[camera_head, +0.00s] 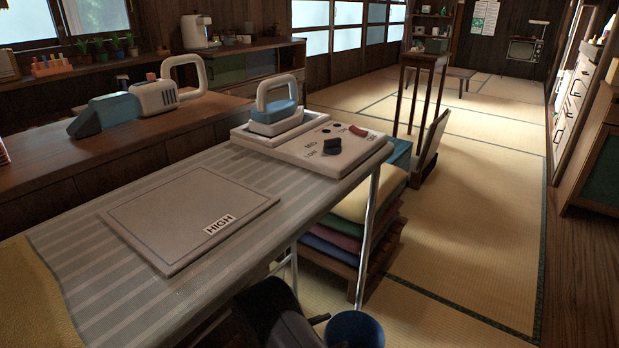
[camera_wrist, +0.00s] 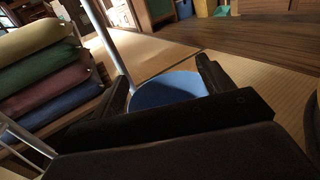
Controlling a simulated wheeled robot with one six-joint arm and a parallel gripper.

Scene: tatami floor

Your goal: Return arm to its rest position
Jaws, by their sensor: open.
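My gripper (camera_wrist: 163,82) shows in the wrist view with its two dark fingers spread apart and nothing between them. In the head view, a dark part of my arm is low at the bottom centre, beside the ironing table's near edge; the gripper is mostly cut off there. The arm is below the level of the tabletop (camera_head: 110,290). A blue round shape (camera_wrist: 165,92) lies beyond the fingers in the wrist view; I cannot tell what it is.
A metal table leg (camera_head: 367,240) and stacked cushions (camera_head: 345,225) stand close to the arm. On the table are a flat board marked HIGH (camera_head: 190,215), an iron (camera_head: 277,110) and its control base (camera_head: 300,150). Open tatami (camera_head: 470,220) lies to the right.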

